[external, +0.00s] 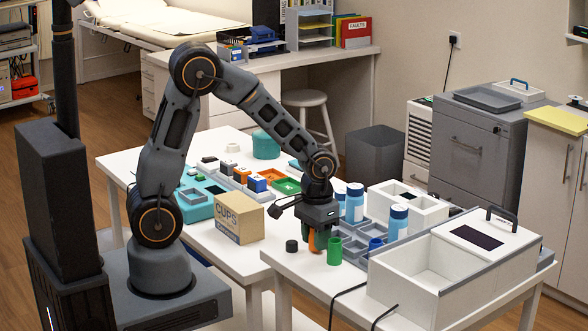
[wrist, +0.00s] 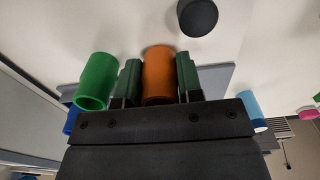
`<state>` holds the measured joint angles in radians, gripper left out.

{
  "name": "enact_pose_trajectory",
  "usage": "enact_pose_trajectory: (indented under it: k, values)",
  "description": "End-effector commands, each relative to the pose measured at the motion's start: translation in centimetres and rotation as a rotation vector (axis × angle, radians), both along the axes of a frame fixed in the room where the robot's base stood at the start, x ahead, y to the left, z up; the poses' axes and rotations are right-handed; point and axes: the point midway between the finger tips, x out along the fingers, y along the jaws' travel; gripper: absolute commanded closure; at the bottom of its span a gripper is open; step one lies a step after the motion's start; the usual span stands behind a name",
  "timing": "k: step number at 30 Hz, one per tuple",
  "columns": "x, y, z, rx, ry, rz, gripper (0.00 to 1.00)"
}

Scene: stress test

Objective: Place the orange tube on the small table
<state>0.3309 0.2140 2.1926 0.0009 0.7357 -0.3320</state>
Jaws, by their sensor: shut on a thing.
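My gripper (external: 317,243) is low over the near white table (external: 300,265) at the right front. It is shut on the orange tube (external: 312,241). In the wrist view the orange tube (wrist: 158,72) stands out between the two dark fingers of my gripper (wrist: 159,80). Much of the tube is hidden by the fingers in the external view. I cannot tell whether its lower end touches the tabletop.
A green tube (external: 334,251) stands close to the right of my gripper, and a black cylinder (external: 292,246) to its left. A grey compartment tray (external: 355,247), blue bottles (external: 354,203) and a white box (external: 408,302) fill the right. A cardboard box (external: 237,219) stands on the other table.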

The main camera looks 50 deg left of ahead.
Motion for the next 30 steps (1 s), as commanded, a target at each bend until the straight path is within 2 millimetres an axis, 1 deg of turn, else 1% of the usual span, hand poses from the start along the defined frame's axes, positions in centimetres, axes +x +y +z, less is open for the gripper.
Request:
enact_pose_trajectory:
  k: [2,10,15,16,23,24,30]
  values:
    - [-0.02,0.00,-0.44,0.000,0.001,0.000,0.92]
    - [-0.01,0.00,-0.50,0.000,-0.001,0.000,0.92]
    - [-0.02,0.00,-1.01,0.000,-0.001,0.000,0.92]
    - [-0.02,0.00,-0.91,0.000,-0.001,0.000,0.64]
    - [-0.02,0.00,-0.84,0.000,-0.001,0.000,0.42]
    - [-0.02,0.00,-0.84,0.000,-0.001,0.000,0.41]
    - [-0.02,0.00,-0.78,0.000,-0.001,0.000,0.41]
